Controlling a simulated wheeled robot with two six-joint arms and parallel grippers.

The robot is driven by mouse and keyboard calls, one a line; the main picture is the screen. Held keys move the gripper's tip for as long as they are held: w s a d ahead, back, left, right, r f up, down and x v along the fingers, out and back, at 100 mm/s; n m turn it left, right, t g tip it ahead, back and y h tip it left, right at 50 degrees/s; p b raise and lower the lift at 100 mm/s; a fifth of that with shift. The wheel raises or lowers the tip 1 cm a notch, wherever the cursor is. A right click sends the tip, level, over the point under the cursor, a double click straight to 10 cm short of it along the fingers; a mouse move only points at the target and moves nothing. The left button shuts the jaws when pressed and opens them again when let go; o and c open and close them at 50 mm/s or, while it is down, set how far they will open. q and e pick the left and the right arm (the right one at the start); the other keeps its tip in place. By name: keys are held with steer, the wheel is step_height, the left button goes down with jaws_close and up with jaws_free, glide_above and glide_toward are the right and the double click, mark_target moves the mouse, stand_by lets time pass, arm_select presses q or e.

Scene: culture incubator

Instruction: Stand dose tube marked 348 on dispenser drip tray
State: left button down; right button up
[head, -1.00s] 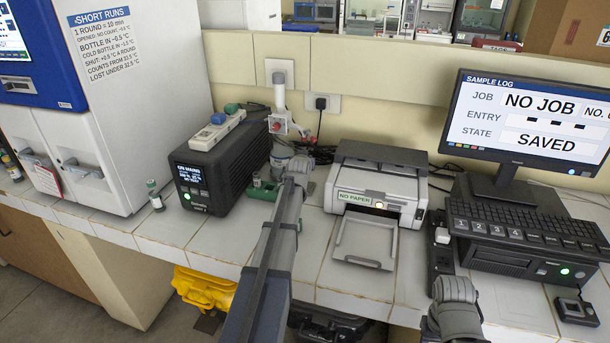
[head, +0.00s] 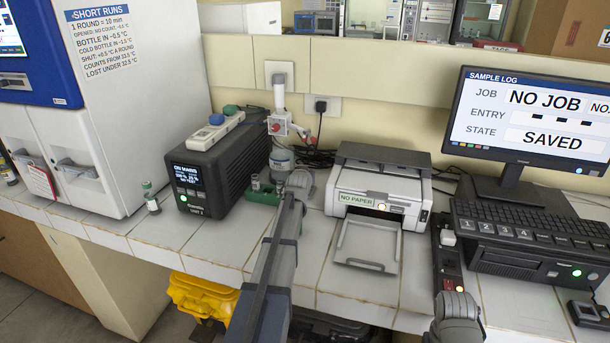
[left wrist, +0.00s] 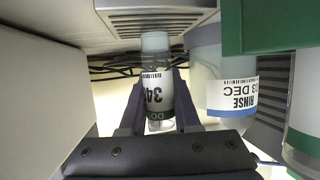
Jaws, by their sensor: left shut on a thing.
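In the left wrist view my left gripper (left wrist: 158,112) is shut on a clear tube (left wrist: 155,66) with a white label. In the head view my left gripper (head: 299,180) is beside the green tray (head: 259,197), and the held tube cannot be made out there. I cannot tell which surface is the drip tray. My right gripper (head: 457,306) is at the lower right; its fingers are unclear.
A black unit (head: 222,165) stands left and a printer (head: 382,185) right of my left gripper. A small vial (head: 151,198) stands on the counter. The front counter strip is mostly clear.

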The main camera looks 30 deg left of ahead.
arm_select(q)
steer(key=c, duration=0.6)
jaws_free()
steer(key=shift+f, duration=0.1)
steer(key=shift+c, duration=0.2)
steer(key=shift+r+p, duration=0.3)
steer(key=shift+p, duration=0.05)
steer(key=p+v, duration=0.4)
steer(key=v, duration=0.8)
steer(key=shift+f, duration=0.2)
